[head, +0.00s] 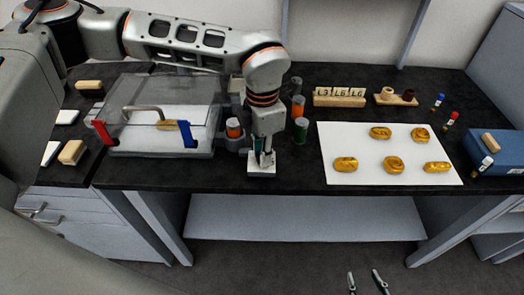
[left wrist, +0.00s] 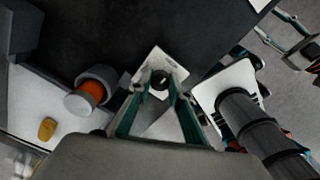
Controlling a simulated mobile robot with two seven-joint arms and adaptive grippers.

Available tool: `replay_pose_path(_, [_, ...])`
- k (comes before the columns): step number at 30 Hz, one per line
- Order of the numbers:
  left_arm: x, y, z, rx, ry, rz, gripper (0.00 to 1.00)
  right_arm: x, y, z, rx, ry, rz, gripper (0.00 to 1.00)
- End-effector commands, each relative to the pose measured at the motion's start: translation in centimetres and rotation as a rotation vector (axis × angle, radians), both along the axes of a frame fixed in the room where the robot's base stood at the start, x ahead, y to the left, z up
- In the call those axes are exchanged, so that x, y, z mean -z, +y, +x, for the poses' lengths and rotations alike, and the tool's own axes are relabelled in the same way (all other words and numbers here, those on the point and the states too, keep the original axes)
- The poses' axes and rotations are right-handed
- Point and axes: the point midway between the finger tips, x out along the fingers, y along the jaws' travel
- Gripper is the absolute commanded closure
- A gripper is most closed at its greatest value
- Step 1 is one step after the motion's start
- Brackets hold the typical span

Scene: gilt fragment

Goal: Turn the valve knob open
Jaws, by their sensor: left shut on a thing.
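The valve is a small white square base (head: 262,171) at the front edge of the dark bench, with a dark round knob (left wrist: 160,79) on it, seen in the left wrist view. My left gripper (head: 262,159) comes down from above and is shut on the knob, its teal fingers on either side. In the head view the gripper mostly hides the knob, and how far it is turned cannot be read. My right gripper (head: 366,281) shows only its two fingertips at the bottom of the head view, apart, empty and well in front of the bench.
Left of the valve stands a clear-lidded box (head: 160,137) with red and blue clips. A white sheet (head: 385,150) with several gold pieces lies to the right. A blue box (head: 500,160) is farther right.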

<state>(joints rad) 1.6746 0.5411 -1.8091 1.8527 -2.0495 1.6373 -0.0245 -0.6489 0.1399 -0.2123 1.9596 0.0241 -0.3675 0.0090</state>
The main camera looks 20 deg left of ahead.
Motion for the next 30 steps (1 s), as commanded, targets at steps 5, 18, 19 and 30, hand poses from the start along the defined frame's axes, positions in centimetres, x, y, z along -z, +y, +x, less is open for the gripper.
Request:
replay_pose_path(5, [-0.2, 0.0, 0.1, 0.000, -0.003, -0.001, 0.76, -0.2, 0.0, 0.1, 0.000, -0.004, 0.001, 0.60])
replay_pose_path(18, [-0.3, 0.0, 0.1, -0.001, -0.002, -0.001, 0.64, 0.0, -0.1, 0.0, 0.000, 0.000, -0.002, 0.60])
replay_pose_path(19, [-0.5, 0.0, 0.1, -0.001, -0.003, 0.000, 0.64, 0.0, -0.1, 0.0, 0.000, 0.000, -0.001, 0.60])
replay_pose_path(30, [-7.1, -0.1, 0.1, -0.001, -0.007, -0.002, 0.64, -0.1, 0.0, 0.1, 0.000, -0.002, 0.001, 0.60])
